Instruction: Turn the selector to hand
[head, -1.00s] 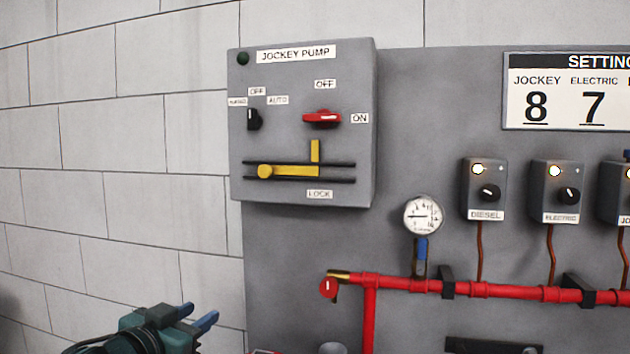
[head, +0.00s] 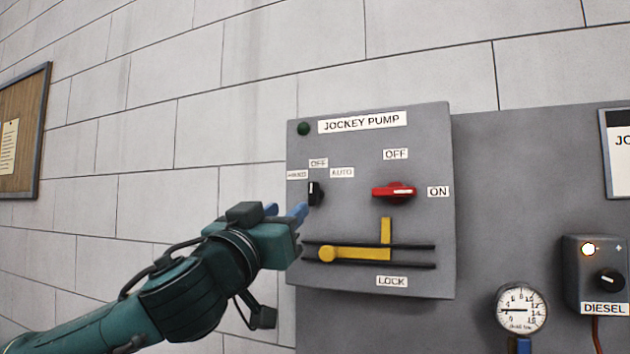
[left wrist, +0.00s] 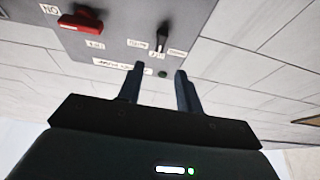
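The selector (head: 315,193) is a small black knob on the grey jockey pump box (head: 350,279), with labels HAND at left, OFF above and AUTO at right. It stands about upright, towards OFF. My left gripper (head: 286,210) is just left of and slightly below it in the head view, blue fingers pointing at the box. In the left wrist view, the panel appears upside down; the gripper (left wrist: 159,72) has its fingers apart with nothing between them, and the selector (left wrist: 163,42) is beyond the tips, apart from them. My right gripper is not in view.
A red switch (head: 393,193) labelled OFF and ON is right of the selector. Below is a yellow lock lever (head: 355,254) between black rails. A green lamp (head: 304,128) is above. A gauge (head: 521,309) and the diesel box (head: 597,270) are at lower right.

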